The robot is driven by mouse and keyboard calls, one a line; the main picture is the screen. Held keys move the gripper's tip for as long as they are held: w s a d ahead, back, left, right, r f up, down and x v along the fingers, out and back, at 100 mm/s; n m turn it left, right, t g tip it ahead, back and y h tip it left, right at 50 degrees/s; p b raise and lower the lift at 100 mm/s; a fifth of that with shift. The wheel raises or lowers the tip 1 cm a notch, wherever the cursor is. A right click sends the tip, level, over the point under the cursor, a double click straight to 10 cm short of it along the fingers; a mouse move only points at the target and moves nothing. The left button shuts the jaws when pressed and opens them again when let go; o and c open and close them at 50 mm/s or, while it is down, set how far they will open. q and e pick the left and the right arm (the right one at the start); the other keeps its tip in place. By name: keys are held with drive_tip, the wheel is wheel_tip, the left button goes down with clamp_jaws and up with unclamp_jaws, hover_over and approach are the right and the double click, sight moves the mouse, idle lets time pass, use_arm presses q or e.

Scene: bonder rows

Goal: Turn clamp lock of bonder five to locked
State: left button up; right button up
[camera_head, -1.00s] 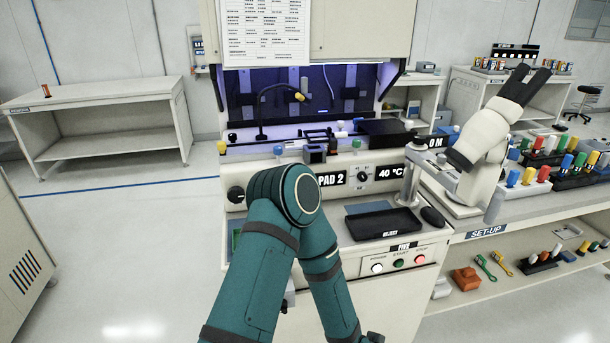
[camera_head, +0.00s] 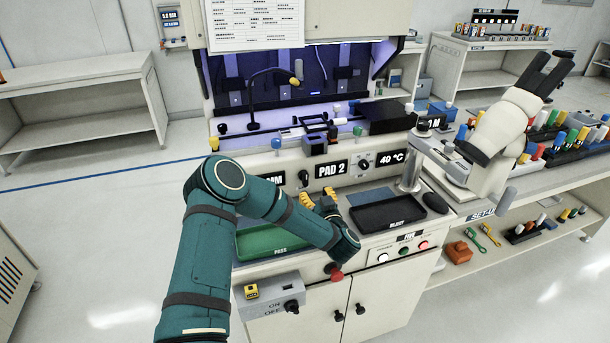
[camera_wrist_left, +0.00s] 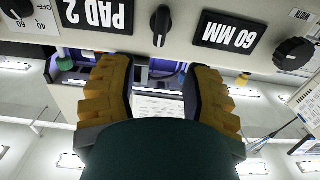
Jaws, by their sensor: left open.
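Bonder five is the cream machine with the FIVE plate (camera_head: 409,237) on its front. A black lever knob (camera_head: 303,178) sits on its panel between the MM and PAD 2 displays. The same knob shows large in the left wrist view (camera_wrist_left: 160,25), its handle roughly vertical there. I cannot read a label for it, nor tell whether it is the clamp lock. My left gripper (camera_head: 319,198) has yellow fingers and is open just in front of the panel, below the knob. In the left wrist view the open fingers (camera_wrist_left: 160,78) stand apart with nothing between them. My right gripper is not visible.
The green PASS tray (camera_head: 272,240) and black REJECT tray (camera_head: 388,213) lie on the machine's ledge. A white microscope (camera_head: 500,135) stands at the right. A red knob (camera_head: 336,274) and a grey ON/OFF switch box (camera_head: 272,295) protrude below my forearm.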

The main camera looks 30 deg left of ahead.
sight(306, 177)
use_arm(q)
drive_tip(key=x, duration=1)
drive_tip(key=shift+w+a+b, duration=0.15)
drive_tip(key=shift+w+b, duration=0.1)
drive_tip(key=shift+b, duration=0.1)
clamp_jaws()
